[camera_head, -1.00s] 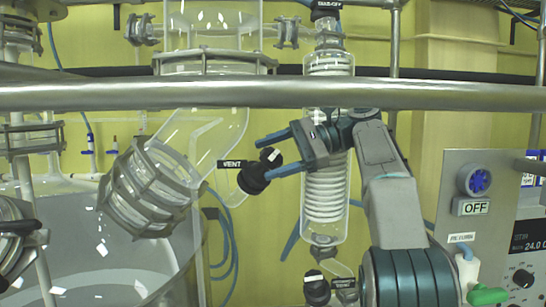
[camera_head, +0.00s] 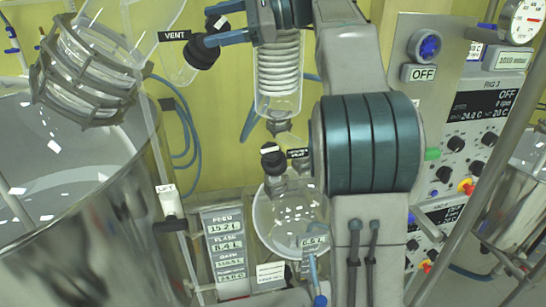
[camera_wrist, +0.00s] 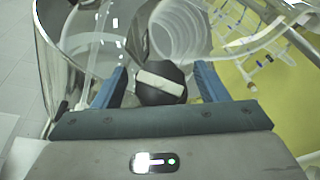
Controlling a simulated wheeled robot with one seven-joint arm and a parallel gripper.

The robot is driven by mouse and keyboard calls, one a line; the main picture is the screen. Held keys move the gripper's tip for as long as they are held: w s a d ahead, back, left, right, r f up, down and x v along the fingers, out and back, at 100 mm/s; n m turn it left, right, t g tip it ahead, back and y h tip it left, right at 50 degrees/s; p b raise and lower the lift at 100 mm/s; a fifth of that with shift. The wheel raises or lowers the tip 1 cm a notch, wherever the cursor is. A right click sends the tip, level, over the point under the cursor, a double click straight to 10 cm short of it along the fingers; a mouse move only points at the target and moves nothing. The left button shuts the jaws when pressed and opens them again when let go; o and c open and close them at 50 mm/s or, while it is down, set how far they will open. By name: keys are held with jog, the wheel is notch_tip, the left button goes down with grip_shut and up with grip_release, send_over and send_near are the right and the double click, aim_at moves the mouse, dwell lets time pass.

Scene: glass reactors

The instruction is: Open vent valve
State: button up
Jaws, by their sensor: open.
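The vent valve has a round black knob (camera_head: 201,54) beside a black label reading VENT (camera_head: 174,36), at the upper left of centre in the head view. In the wrist view the knob (camera_wrist: 161,82) carries a white bar lying nearly crosswise, slightly tilted. My gripper (camera_wrist: 160,88) is open, with one blue finger on each side of the knob and a visible gap at each side. In the head view my gripper (camera_head: 213,24) reaches in from the right at the top edge, its fingers at the knob. Contact cannot be told.
A coiled glass condenser (camera_head: 278,70) hangs close beside my gripper. A second black-knobbed valve (camera_head: 273,157) is below it, over a round glass flask (camera_head: 272,222). A large glass vessel (camera_head: 75,215) fills the left. A control panel (camera_head: 462,125) stands at right.

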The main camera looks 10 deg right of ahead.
jog(key=m+t+b, duration=0.1)
jog(key=m+t, duration=0.2)
jog(key=m, duration=0.1)
jog(key=shift+s+m+t, duration=0.1)
jog(key=shift+m+t, duration=0.2)
jog(key=shift+t, duration=0.1)
jog(key=shift+a+f+m+t+b, duration=0.15)
jog(key=shift+m+t+b, duration=0.45)
jog(key=shift+m, duration=0.3)
jog(key=m+t+h+b, duration=0.1)
jog(key=m+t+b, duration=0.1)
jog(key=m+b, duration=0.1)
jog(key=m+t+h+b, duration=0.2)
jog(key=m+t+b, duration=0.1)
jog(key=m, duration=0.1)
jog(key=b+v, duration=0.3)
jog(key=v, duration=1.1)
jog(key=s+a+f+n+g+h, duration=0.1)
jog(key=f+n, duration=0.5)
jog(key=f, duration=0.8)
jog(key=s+a+f+n+g+h, duration=0.1)
jog(key=s+f+n+g+h, duration=0.3)
jog(key=f, duration=1)
jog(key=n+h, duration=0.1)
jog(key=n, duration=0.2)
jog(key=shift+a+f+h+b, duration=0.25)
jog(key=shift+a+h+b, duration=0.05)
jog(key=shift+g, duration=0.3)
